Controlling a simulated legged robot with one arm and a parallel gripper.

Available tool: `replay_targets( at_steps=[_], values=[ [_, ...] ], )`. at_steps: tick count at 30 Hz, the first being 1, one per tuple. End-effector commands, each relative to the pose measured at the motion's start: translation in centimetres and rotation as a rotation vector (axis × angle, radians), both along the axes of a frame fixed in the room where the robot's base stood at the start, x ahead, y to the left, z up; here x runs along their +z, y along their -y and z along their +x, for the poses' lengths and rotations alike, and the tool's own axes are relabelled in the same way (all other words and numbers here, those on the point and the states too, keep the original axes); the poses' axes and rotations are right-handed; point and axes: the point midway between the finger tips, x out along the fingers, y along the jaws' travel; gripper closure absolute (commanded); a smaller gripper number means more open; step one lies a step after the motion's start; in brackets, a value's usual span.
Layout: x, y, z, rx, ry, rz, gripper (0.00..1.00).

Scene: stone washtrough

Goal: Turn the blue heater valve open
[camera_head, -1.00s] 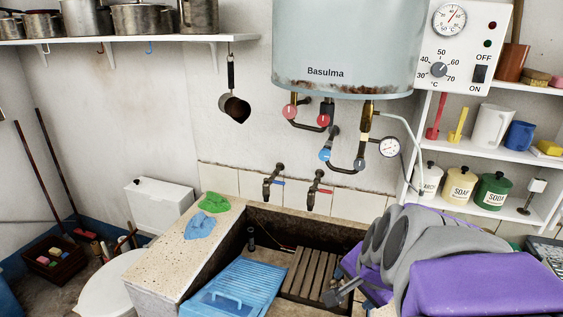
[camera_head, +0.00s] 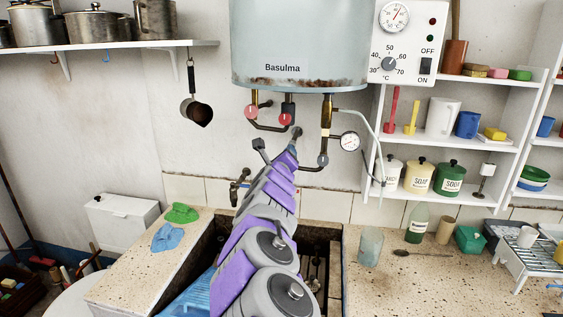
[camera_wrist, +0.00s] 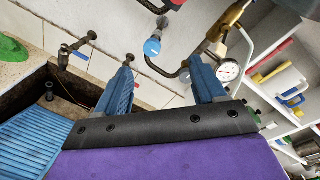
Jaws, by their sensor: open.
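The blue heater valve (camera_wrist: 152,46) is a round blue knob on dark pipework. In the wrist view it shows beyond the gap between my fingers, nearer the left one. My gripper (camera_wrist: 162,64) is open and empty, with its blue-grey fingers spread apart and short of the valve. In the head view my gripper (camera_head: 278,140) is raised below the heater (camera_head: 300,45), and it hides the valve there. The heater is a pale tank with rust along its lower edge.
Red valves (camera_head: 251,112) and a pressure gauge (camera_head: 349,141) flank the area under the tank. A tap (camera_head: 238,185) sits over the stone trough. Shelves with jars (camera_head: 418,176) stand right. A glass (camera_head: 370,246) and bottle (camera_head: 417,223) stand on the right counter.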

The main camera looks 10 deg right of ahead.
Motion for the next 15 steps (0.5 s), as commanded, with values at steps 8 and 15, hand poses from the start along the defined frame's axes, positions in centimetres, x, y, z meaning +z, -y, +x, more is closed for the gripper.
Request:
replay_targets(
  at_steps=[8, 15],
  values=[
    [-6.4, -1.5, 2.8, -0.096, 0.214, 0.487, 0.30],
    [-7.2, -2.3, 3.6, -0.108, 0.231, 0.534, 0.30]
  ],
)
